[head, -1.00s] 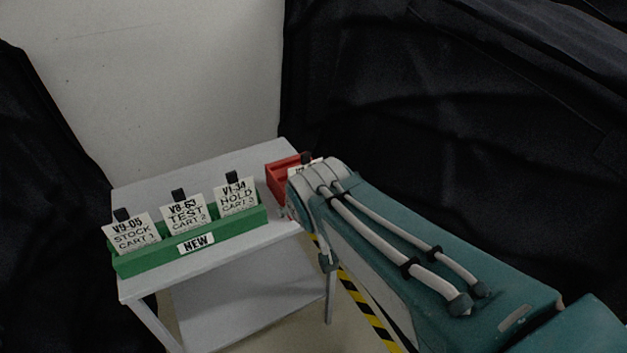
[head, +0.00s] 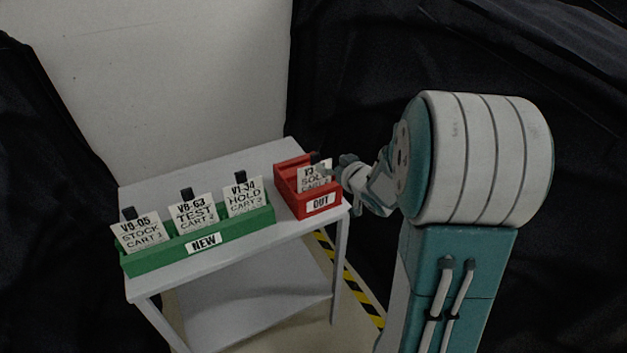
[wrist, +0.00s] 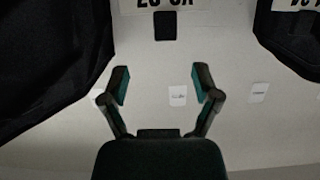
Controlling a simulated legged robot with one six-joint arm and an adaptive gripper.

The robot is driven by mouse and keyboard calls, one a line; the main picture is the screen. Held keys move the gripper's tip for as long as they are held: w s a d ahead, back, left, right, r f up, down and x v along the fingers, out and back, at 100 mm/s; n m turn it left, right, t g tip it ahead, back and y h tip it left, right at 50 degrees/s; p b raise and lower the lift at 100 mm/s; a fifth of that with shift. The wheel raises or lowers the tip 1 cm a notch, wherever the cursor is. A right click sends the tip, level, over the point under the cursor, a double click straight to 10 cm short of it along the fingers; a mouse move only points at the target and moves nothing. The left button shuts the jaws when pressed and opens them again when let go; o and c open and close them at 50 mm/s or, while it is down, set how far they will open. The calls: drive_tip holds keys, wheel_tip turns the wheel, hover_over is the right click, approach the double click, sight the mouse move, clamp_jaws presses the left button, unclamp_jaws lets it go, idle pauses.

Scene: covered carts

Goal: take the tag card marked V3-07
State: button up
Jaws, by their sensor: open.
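A white tag card (head: 308,178) with a black tab stands in the red box marked OUT (head: 322,205) on the cart. Its top line begins "V3"; the rest of that line is hidden by my gripper. My gripper (head: 337,168) is at the card's right side in the head view; I cannot tell if it touches. In the wrist view my gripper (wrist: 161,78) is open, with nothing between its fingers. A white surface with upside-down lettering (wrist: 180,4) and a black tab (wrist: 165,26) show beyond the fingertips; I cannot read it surely.
A green box marked NEW (head: 235,232) holds three cards: V9-05 (head: 140,235), V8-63 (head: 194,213) and V1-34 (head: 243,197). Both boxes stand on a grey cart (head: 165,280). Black drapes hang on both sides. Striped floor tape (head: 350,280) lies at right.

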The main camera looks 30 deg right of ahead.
sight(316, 157)
drive_tip(key=x, duration=0.8)
drive_tip(key=shift+w+a+f, duration=0.1)
drive_tip(key=shift+a+f, duration=0.05)
drive_tip(key=shift+a, duration=0.2)
drive_tip(key=c, duration=1.1)
